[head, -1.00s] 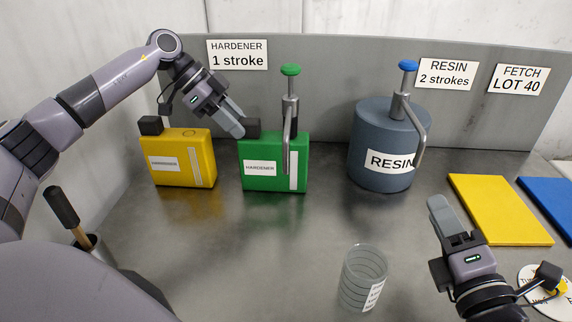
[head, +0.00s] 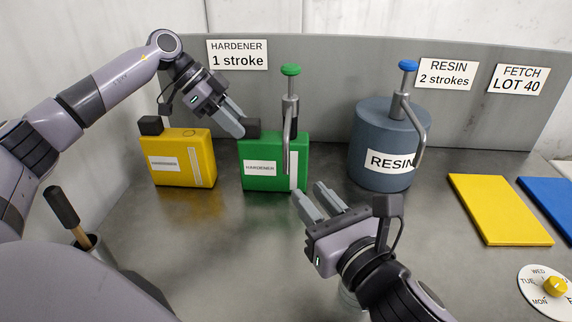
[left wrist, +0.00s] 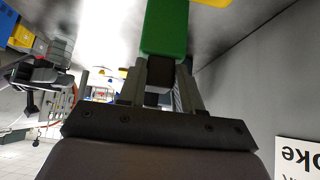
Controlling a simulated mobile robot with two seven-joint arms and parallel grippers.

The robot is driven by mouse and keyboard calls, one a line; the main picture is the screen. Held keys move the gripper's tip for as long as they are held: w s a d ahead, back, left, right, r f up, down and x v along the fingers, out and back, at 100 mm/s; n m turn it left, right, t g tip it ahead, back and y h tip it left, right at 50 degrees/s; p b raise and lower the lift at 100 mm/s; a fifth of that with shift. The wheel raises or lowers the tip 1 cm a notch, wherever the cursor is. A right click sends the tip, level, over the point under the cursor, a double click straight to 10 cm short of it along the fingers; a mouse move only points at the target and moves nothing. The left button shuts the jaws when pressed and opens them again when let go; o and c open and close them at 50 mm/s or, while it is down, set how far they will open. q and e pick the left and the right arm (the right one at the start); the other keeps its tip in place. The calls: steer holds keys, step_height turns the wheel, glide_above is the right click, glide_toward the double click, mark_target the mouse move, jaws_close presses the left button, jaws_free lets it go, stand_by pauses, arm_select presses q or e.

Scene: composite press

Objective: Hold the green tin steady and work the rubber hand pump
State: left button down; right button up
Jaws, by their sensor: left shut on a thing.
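The green tin (head: 260,178), labelled HARDENER, stands upright on the bench; it also shows in the left wrist view (left wrist: 165,30). A metal pump with a green knob (head: 290,70) and a bent spout (head: 288,150) rises from its right side; no rubber shows on it. My left gripper (head: 241,130) is shut on the tin's black cap (head: 253,125), which sits between its fingers in the left wrist view (left wrist: 159,72). My right gripper (head: 315,200) is open and empty, in front of the tin's lower right, its fingers pointing up-left.
A yellow tin (head: 180,175) stands left of the green one. The blue-grey RESIN drum (head: 375,150) with a blue-knobbed pump stands to the right. The clear cup (head: 347,298) is mostly hidden by my right arm. Yellow (head: 500,210) and blue panels lie at right.

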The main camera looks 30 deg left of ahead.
mark_target(287, 167)
steer(key=x, duration=0.7)
steer(key=shift+a, duration=0.1)
steer(key=shift+r, duration=0.1)
jaws_close()
